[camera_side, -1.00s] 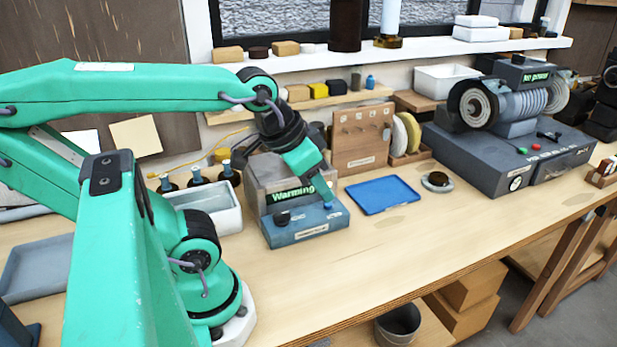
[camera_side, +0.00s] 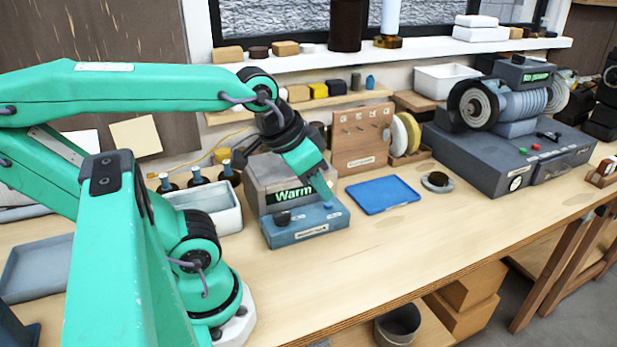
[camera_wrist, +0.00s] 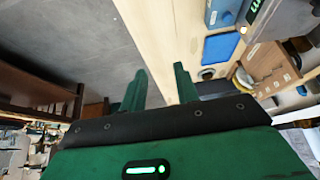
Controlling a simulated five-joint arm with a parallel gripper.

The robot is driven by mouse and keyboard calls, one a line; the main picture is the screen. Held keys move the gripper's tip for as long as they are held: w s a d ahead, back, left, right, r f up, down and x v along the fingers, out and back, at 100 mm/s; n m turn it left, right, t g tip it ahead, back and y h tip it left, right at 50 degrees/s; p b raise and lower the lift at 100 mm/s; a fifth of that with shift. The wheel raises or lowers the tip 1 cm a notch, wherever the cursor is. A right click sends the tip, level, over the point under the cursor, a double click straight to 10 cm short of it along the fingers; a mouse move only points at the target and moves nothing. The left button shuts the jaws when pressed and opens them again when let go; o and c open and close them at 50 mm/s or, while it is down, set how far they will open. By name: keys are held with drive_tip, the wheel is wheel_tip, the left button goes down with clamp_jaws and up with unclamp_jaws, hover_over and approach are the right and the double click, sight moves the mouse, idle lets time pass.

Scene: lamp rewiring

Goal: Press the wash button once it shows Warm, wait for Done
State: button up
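The wash unit (camera_side: 303,228) is a blue-grey box on the bench with a dark knob (camera_side: 283,217) and a blue button (camera_side: 328,206) on top. Its display (camera_side: 292,195) reads "Warm" in green. My gripper (camera_side: 329,187) hangs tilted just above the button side and appears apart from the button. In the wrist view my two green fingers (camera_wrist: 160,88) stand apart with nothing between them. Part of the unit shows at the top of the wrist view (camera_wrist: 222,12).
A grey block stands behind the unit. A white tray (camera_side: 232,222) with bottles behind it is at left, a blue mat (camera_side: 382,196) at right. A wooden rack (camera_side: 360,160) stands behind. A large grey machine (camera_side: 490,165) reads "No power". The bench front is clear.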

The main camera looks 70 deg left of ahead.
clamp_jaws()
idle(1.5)
